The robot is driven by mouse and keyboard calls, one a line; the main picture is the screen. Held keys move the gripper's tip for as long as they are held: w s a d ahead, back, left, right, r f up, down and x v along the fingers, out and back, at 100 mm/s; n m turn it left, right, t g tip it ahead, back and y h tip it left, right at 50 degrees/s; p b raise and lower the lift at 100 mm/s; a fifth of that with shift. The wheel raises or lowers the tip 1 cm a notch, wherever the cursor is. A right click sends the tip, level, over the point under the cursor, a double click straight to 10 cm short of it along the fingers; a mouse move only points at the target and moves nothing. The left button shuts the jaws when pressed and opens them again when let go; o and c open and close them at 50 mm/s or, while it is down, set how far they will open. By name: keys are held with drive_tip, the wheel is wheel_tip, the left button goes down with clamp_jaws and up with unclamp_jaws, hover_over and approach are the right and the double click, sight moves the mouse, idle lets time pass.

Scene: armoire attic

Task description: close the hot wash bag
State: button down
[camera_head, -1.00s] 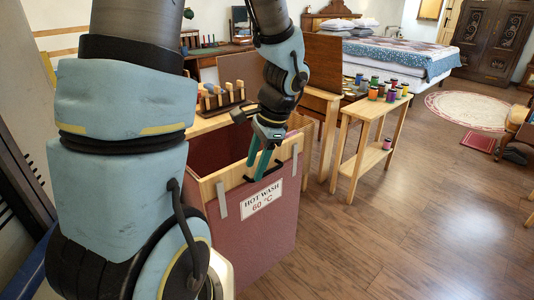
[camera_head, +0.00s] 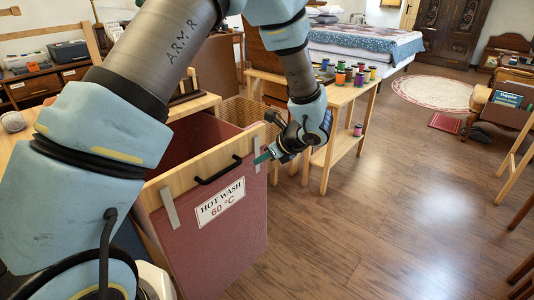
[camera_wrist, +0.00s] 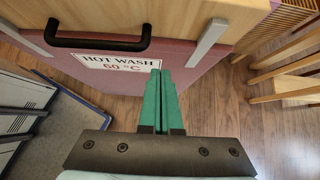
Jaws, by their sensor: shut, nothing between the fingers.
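The hot wash bag (camera_head: 228,245) is a dark red fabric bin with a wooden top rail (camera_head: 190,182), metal clips and a black handle (camera_head: 217,170). Its white label reads "HOT WASH 60 °C" (camera_head: 220,203). In the head view it is tilted outward and its dark inside shows behind the rail. My gripper (camera_head: 262,158) is at the rail's right end, its green fingers together and empty. In the wrist view the gripper (camera_wrist: 162,78) is in front of the bag's upper face, right of the handle (camera_wrist: 97,38) and overlapping the label's right edge. I cannot tell whether it touches.
A wooden side table (camera_head: 345,98) with several coloured thread spools stands to the right of the bag. A slatted wooden bin (camera_head: 240,110) is behind my gripper. The wooden floor (camera_head: 400,210) at the right is clear. Chairs stand at the far right edge.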

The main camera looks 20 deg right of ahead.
sight(246, 157)
drive_tip(key=shift+w+a+f+p, duration=0.15)
drive_tip(key=shift+w+a+f, duration=0.3)
drive_tip(key=shift+w, duration=0.5)
drive_tip(key=shift+w+a+f+p, duration=0.25)
drive_tip(key=shift+w+a, duration=0.25)
drive_tip(key=shift+w, duration=0.45)
drive_tip(key=shift+w+a+f+p, duration=0.1)
drive_tip(key=shift+w+a+f, duration=0.35)
drive_tip(key=shift+w, duration=0.5)
drive_tip(key=w+a, duration=0.5)
drive_tip(key=w, duration=0.6)
drive_tip(key=w+a, duration=0.6)
drive_tip(key=w, duration=0.6)
drive_tip(key=shift+r, duration=0.15)
drive_tip(key=shift+w, duration=0.1)
